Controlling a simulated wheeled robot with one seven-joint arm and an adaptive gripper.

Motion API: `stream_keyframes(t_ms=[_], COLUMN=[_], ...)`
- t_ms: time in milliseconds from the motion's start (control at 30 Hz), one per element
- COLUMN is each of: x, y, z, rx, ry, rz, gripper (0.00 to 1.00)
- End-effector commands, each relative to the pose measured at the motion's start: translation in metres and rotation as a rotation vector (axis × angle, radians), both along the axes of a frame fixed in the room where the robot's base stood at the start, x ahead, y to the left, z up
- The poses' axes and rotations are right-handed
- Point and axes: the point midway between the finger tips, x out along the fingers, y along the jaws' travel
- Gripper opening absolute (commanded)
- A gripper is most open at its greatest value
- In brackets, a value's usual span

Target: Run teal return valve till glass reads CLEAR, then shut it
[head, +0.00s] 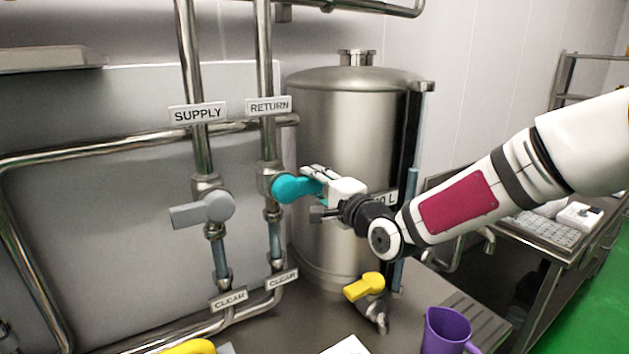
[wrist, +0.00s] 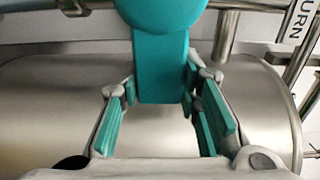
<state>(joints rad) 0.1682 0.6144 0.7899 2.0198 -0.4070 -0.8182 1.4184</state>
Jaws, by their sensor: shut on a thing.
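The teal return valve handle (head: 290,188) sits on the right-hand vertical pipe, under the RETURN sign (head: 268,106). Its lever points right, across the pipe. My gripper (head: 322,187) is shut on the lever's free end. In the wrist view the teal lever (wrist: 162,68) hangs between the fingers of my gripper (wrist: 161,95), whose pads are also teal. Below the valve is the return sight glass (head: 275,241), which looks pale bluish. A plate reading CLEAR (head: 283,279) is beneath it.
The grey supply valve handle (head: 203,209) on the left pipe points left, with its own glass (head: 221,258) and CLEAR plate (head: 229,299). A steel tank (head: 335,120) stands behind my gripper. A yellow tap handle (head: 364,287) and purple jug (head: 446,332) are below.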

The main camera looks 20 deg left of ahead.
Motion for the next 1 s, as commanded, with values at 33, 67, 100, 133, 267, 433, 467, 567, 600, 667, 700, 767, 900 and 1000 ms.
stream_keyframes(t_ms=[33, 67, 100, 133, 267, 433, 467, 567, 600, 667, 700, 767, 900, 1000], x=[0.000, 0.000, 0.000, 0.000, 0.000, 0.000, 0.000, 0.000, 0.000, 0.000, 0.000, 0.000, -0.002, -0.009], y=[-0.001, -0.001, -0.001, -0.001, -0.001, -0.001, -0.001, -0.001, 0.000, 0.000, 0.000, 0.000, -0.003, -0.012], z=[-0.001, -0.002, -0.002, -0.002, -0.003, -0.003, -0.003, -0.003, -0.003, -0.002, -0.002, -0.002, -0.002, -0.002], rx=[0.006, 0.007, 0.008, 0.008, 0.010, 0.008, 0.008, 0.008, 0.008, 0.008, 0.008, 0.008, 0.007, 0.006], ry=[0.010, 0.011, 0.013, 0.014, 0.015, 0.017, 0.017, 0.015, 0.015, 0.013, 0.013, 0.012, 0.011, 0.011], rz=[-0.002, -0.002, -0.002, -0.002, -0.002, -0.002, -0.002, -0.002, -0.001, -0.001, -0.001, -0.001, -0.001, -0.002], gripper=[0.00, 0.00, 0.00, 0.00, 0.00, 0.33, 0.40, 0.52, 0.52, 0.52, 0.52, 0.52, 0.52, 0.52])
